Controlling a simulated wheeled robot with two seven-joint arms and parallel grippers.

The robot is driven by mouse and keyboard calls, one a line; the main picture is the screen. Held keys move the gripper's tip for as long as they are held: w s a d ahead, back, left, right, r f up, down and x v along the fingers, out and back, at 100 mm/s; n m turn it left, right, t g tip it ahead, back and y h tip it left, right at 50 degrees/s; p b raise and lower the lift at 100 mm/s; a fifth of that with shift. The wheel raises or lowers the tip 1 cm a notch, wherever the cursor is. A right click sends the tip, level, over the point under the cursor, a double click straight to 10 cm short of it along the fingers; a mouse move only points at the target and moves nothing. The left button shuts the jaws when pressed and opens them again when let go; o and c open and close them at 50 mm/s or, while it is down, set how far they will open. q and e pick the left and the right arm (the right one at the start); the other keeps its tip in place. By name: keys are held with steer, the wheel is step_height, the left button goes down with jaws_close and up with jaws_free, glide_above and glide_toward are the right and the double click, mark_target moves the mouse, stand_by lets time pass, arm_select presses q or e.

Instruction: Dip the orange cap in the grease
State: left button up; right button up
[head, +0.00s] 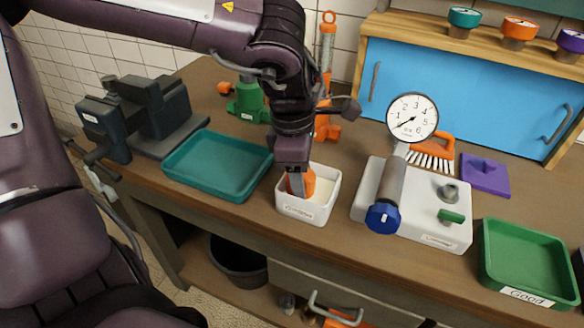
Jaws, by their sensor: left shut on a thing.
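The white tub labelled as grease (308,213) stands on the workbench near its front edge, with pale cream grease (322,190) inside. My left gripper (296,184) points down into the tub and is shut on the orange cap (308,183). The cap is low inside the tub at its left part. Its lower edge is hidden by the gripper and tub wall, so I cannot tell how deep it sits in the grease. My right gripper is not in view.
A teal tray (218,166) lies left of the tub, with a dark vise (150,105) beyond it. A white pump block (425,215) with a gauge (412,117) and blue knob (382,217) stands right. A green tray (527,260) labelled "Good" is at far right.

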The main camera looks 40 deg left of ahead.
arm_select(q)
steer(key=shift+w+d+r+p, duration=0.3)
steer(key=shift+d+r+p, duration=0.1)
steer(key=shift+r+p, duration=0.35)
steer(key=shift+w+d+r+p, duration=0.35)
steer(key=shift+r+p, duration=0.2)
steer(key=shift+p, duration=0.3)
steer(key=shift+s+a+r+p, duration=0.1)
steer(key=shift+r+p, duration=0.4)
steer(key=shift+r, duration=0.1)
steer(key=shift+s+a+r+p, duration=0.1)
steer(key=shift+r+p, duration=0.35)
steer(key=shift+r, duration=0.1)
steer(key=shift+d+r+p, duration=0.15)
steer(key=shift+r+p, duration=0.35)
steer(key=shift+r, duration=0.15)
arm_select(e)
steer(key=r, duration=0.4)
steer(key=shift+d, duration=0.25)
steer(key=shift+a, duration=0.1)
